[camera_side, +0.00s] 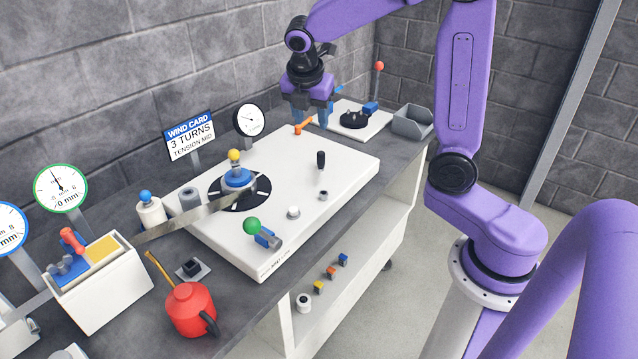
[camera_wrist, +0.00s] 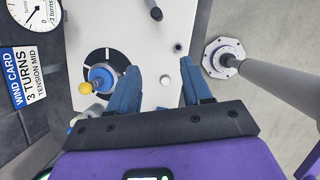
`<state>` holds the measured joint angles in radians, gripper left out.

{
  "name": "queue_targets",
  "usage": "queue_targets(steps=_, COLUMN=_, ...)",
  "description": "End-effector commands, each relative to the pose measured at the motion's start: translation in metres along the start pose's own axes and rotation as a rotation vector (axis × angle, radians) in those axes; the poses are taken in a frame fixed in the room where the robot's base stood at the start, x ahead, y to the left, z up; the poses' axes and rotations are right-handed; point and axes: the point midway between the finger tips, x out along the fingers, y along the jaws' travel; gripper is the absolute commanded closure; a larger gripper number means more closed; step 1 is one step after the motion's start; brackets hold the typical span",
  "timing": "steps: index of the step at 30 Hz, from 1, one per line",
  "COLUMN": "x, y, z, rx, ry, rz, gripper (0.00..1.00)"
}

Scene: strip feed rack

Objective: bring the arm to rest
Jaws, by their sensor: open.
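My gripper (camera_side: 311,110) is open and empty. In the side view it hangs, fingers down, over the far end of the white winding plate (camera_side: 335,158), near an orange-handled part (camera_side: 303,127). In the wrist view my gripper (camera_wrist: 156,92) shows its two blue fingers spread apart, with the white plate below. The black slotted disc (camera_side: 239,191) with a blue hub (camera_side: 237,177) and yellow knob (camera_side: 234,156) sits on the plate. A grey strip (camera_side: 190,217) runs from the disc toward the white box at the left.
The wind card (camera_side: 190,137) and a dial gauge (camera_side: 249,120) stand behind the plate. A black upright handle (camera_side: 321,160) and a green-knobbed lever (camera_side: 253,226) rise from it. A red oil can (camera_side: 190,308) stands at the front left. A grey bin (camera_side: 412,121) sits at the far end.

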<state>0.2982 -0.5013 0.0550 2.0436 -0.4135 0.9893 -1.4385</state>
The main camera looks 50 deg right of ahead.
Motion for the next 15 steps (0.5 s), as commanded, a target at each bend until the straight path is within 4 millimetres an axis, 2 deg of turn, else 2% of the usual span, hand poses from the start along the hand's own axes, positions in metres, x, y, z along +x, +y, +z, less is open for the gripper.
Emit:
queue_targets(steps=3, x=-0.007, y=-0.012, z=-0.027, rx=0.073, ry=0.043, rz=0.022, gripper=0.51)
queue_targets(steps=8, x=-0.016, y=-0.033, z=-0.062, rx=0.182, ry=0.107, rz=0.034, gripper=0.51)
queue_targets(steps=15, x=-0.026, y=-0.078, z=-0.106, rx=0.342, ry=0.197, rz=0.016, gripper=0.51)
